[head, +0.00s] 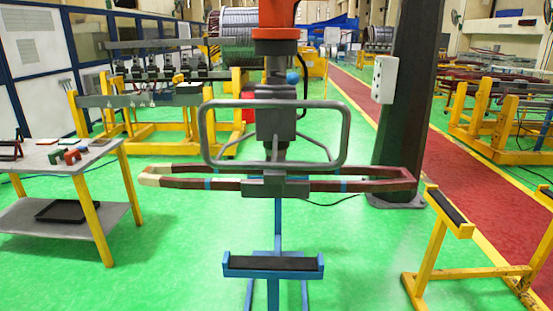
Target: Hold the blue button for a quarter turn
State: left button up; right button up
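A small blue round knob (292,76) shows at the right side of the grey hanging lifting tool (276,118). It looks like the blue button, but it is too small to be sure. The tool hangs from an orange part (276,33) at the top and has a looped grey handle frame (345,130). Its lower clamp (276,186) is around a long flat dark red coil (375,180) with a pale left end and blue bands. A white box (384,80) on the dark column has small marks on its face. Neither of my grippers is in view.
A blue stand (272,275) with a black pad is below the coil. A yellow stand (432,235) is at the right, beside the dark column (408,110). A grey table (50,160) with small parts stands at the left. Green floor between is open.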

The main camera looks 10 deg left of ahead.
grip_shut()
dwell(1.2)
